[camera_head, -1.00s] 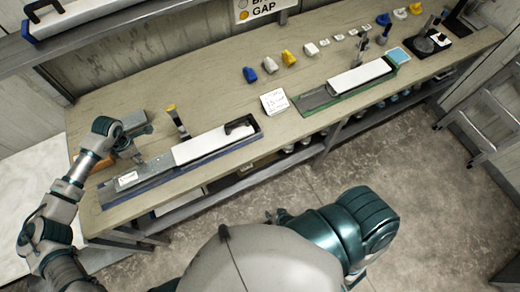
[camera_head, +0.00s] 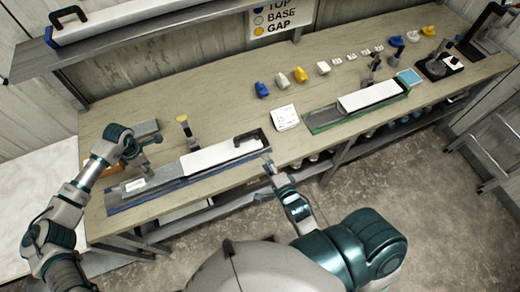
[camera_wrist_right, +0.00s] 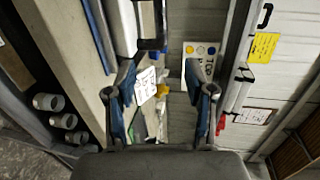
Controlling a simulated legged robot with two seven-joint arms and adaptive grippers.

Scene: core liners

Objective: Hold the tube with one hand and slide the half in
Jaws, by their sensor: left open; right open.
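A long blue tray (camera_head: 118,208) lies along the front left of the bench. In it, a grey tube-like piece (camera_head: 160,178) with a white label lies at the left, and a long white half (camera_head: 218,156) with a black handle (camera_head: 250,137) lies at the right, in line with it. My left gripper (camera_head: 147,163) is open over the grey piece's left end; I cannot tell if it touches. My right gripper (camera_head: 268,166) is open and empty by the bench's front edge, near the white half's right end. It also shows in the right wrist view (camera_wrist_right: 161,95).
A green tray (camera_head: 322,125) with a second white piece (camera_head: 370,96) lies to the right. A white card (camera_head: 285,117) and small blue, white and yellow blocks (camera_head: 300,75) lie behind. A shelf (camera_head: 150,28) hangs above the back left. White cups (camera_wrist_right: 48,102) sit below the bench.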

